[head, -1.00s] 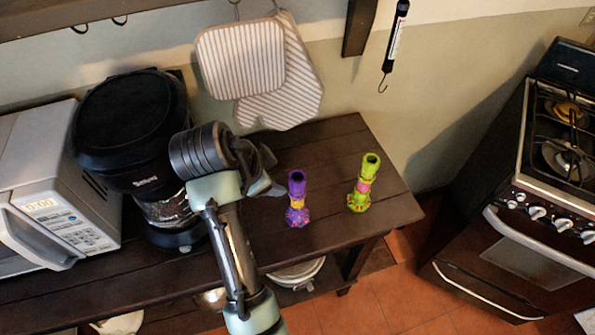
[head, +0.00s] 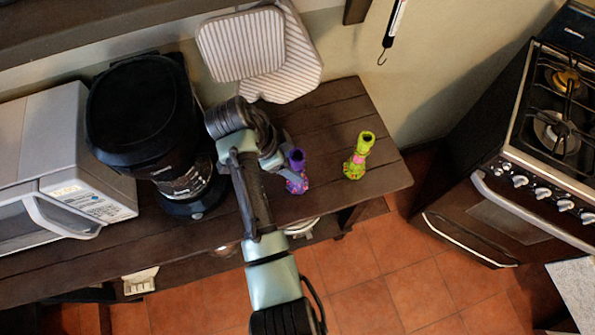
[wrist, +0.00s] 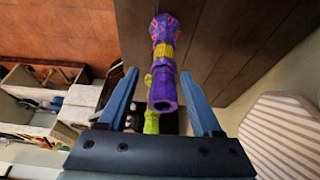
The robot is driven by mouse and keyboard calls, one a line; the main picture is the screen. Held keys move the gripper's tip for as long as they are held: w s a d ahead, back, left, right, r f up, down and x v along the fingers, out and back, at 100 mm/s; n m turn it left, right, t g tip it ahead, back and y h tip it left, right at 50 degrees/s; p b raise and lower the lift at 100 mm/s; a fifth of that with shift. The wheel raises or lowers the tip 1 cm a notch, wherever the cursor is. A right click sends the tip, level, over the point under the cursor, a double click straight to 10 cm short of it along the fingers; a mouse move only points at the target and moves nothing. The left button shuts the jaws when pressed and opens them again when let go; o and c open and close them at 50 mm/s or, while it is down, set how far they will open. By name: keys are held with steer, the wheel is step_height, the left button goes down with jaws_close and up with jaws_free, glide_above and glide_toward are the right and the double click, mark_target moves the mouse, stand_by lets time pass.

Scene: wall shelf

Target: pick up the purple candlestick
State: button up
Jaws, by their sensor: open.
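The purple candlestick (head: 296,172) stands upright on the dark wooden shelf, with a yellow band and a patterned base. In the wrist view the purple candlestick (wrist: 162,88) lies between the two blue fingers of my gripper (wrist: 160,102), its open top toward the camera. My gripper (head: 280,160) is open, just left of the candlestick in the head view. I cannot tell whether a finger touches it. A green candlestick (head: 358,156) with a pink band stands to its right, and in the wrist view it is mostly hidden behind the purple one.
A black coffee maker (head: 147,120) and a silver microwave (head: 65,165) stand on the shelf (head: 330,110) to the left. Striped oven mitts (head: 243,47) hang on the wall behind. A stove (head: 520,150) stands at the right, apart from the shelf.

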steer(key=shift+w+p+x, duration=0.2)
steer(key=shift+p+x, duration=0.45)
steer(key=shift+x, duration=2.1)
steer(key=shift+a, duration=0.2)
jaws_close()
